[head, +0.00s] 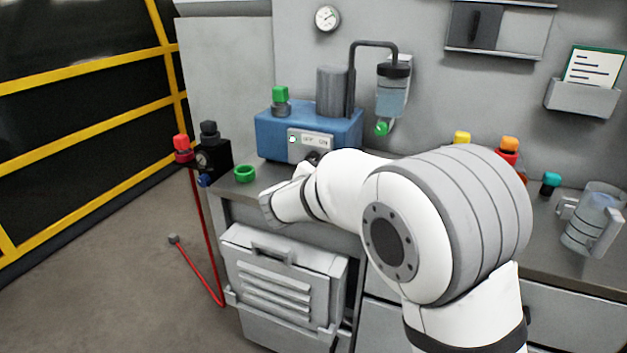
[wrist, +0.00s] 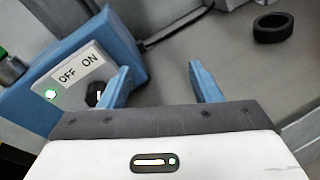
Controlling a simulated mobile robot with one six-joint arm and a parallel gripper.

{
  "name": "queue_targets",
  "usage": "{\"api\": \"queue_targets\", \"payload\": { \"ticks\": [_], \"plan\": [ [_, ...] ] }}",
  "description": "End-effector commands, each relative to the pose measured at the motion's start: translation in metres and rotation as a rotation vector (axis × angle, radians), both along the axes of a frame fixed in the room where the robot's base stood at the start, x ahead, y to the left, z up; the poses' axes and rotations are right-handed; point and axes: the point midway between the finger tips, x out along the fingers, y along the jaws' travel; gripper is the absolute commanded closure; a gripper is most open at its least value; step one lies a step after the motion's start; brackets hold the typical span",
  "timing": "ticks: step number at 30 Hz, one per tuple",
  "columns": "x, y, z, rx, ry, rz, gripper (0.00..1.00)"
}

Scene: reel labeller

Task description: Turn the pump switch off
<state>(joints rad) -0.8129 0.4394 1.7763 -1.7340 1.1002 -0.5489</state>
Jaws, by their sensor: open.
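The blue pump unit (head: 270,135) stands on the bench, with a grey motor and a green-capped fitting on top. Its front panel (head: 308,143) carries OFF and ON labels and a green lamp (wrist: 51,95), which looks lit. The pump switch, a black knob (wrist: 95,93) with a white mark, sits below the labels in the wrist view, partly hidden by a finger. My gripper (wrist: 158,82) is open and empty, its left blue finger close in front of the knob; contact cannot be told. In the head view my arm hides the gripper.
A black ring (wrist: 273,28) lies on the bench in the wrist view. A clear jug (head: 590,222) stands at the right. A filter bowl (head: 391,95) hangs behind the pump.

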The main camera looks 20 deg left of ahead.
Motion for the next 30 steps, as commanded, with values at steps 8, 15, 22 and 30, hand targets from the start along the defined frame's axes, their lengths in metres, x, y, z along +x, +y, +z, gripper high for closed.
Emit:
{"api": "queue_targets", "payload": {
  "ticks": [8, 15, 22, 30],
  "plan": [
    [-0.007, 0.101, -0.025, -0.202, -0.12, 0.218, 0.43],
    [0.026, 0.099, -0.024, -0.208, -0.124, 0.22, 0.43],
    [0.058, 0.097, -0.024, -0.206, -0.122, 0.221, 0.43],
    [0.069, 0.096, -0.024, -0.206, -0.122, 0.221, 0.43]
  ]
}}
